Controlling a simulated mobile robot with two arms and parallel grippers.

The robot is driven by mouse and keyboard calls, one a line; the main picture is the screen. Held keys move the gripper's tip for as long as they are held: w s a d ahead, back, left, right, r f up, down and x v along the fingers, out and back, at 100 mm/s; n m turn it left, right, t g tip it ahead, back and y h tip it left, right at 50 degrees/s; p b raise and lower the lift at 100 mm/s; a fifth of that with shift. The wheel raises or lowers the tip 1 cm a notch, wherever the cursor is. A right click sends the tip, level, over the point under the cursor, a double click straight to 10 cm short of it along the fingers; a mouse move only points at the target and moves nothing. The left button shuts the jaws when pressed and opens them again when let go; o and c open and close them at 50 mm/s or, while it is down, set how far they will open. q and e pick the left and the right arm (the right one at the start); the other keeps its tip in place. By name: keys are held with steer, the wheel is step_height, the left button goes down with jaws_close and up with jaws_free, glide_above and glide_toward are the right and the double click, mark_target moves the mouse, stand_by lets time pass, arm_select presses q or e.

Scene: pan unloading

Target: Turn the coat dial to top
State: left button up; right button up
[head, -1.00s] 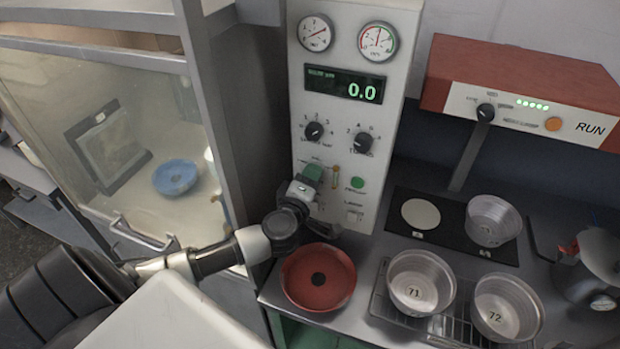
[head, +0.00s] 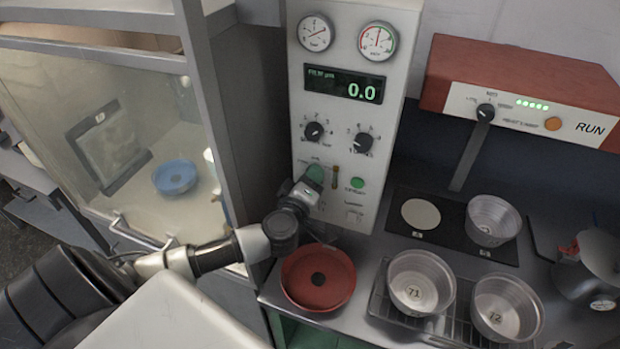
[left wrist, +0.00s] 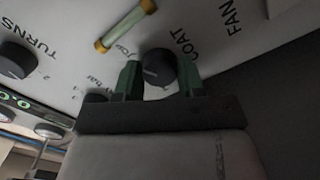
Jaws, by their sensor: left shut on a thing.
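The coat dial (left wrist: 158,66) is a small dark round knob on the pale panel, beside the printed word COAT, in the left wrist view. A light pointer mark shows on its face. My left gripper (left wrist: 159,80) has its two green fingers on either side of the dial, shut on it. In the head view my left gripper (head: 314,178) is against the lower left of the control panel (head: 400,28) and hides the dial. My right gripper is not in view.
Two more dark dials (head: 314,131) (head: 363,141) sit above, under a display reading 0.0.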

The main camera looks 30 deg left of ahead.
arm_select(q)
steer(key=o, duration=0.9)
steer(key=shift+o, duration=0.2)
steer(key=b+v, duration=0.2)
steer(key=v, duration=0.8)
steer(key=shift+s+d+b, duration=0.2)
steer(key=shift+s+b, duration=0.15)
